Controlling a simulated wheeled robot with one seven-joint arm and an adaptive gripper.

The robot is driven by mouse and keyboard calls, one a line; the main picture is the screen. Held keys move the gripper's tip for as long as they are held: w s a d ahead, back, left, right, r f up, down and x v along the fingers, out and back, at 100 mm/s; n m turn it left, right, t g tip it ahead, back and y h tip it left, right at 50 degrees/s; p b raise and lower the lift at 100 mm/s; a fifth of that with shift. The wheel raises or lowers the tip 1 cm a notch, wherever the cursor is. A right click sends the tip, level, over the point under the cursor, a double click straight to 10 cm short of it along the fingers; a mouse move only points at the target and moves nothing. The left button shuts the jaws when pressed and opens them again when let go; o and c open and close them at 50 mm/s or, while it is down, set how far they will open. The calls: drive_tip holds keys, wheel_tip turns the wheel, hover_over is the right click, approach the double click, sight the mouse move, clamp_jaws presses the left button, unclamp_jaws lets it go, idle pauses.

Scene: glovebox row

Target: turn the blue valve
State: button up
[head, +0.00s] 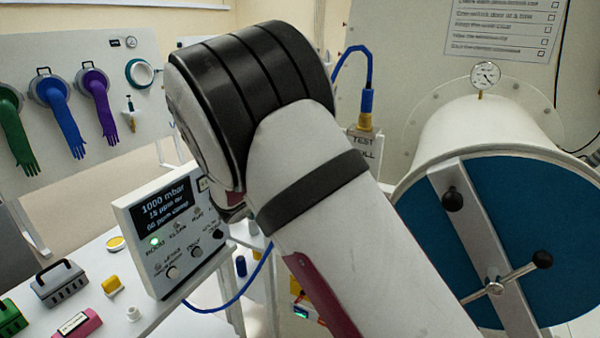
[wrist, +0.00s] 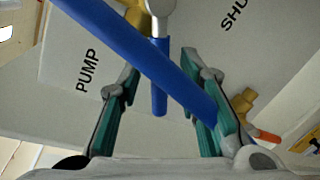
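In the wrist view, a long blue bar (wrist: 140,62), which looks like the blue valve's handle, runs from the upper left down to the right finger. A shorter blue piece (wrist: 159,85) hangs below a grey and brass fitting (wrist: 158,12) at the top. My gripper (wrist: 166,82) has its two teal-padded fingers spread apart. The bar crosses between them, its lower end close to the right finger; I cannot tell whether they touch. In the head view, my arm hides the gripper and the valve.
A panel marked PUMP (wrist: 70,75) lies behind the fingers. A brass fitting (wrist: 243,102) with an orange piece (wrist: 266,136) is beside the right finger. In the head view, a meter box (head: 170,235) stands left of my arm and a round blue door (head: 525,215) right of it.

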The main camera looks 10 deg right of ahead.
drive_tip(key=v, duration=1.2)
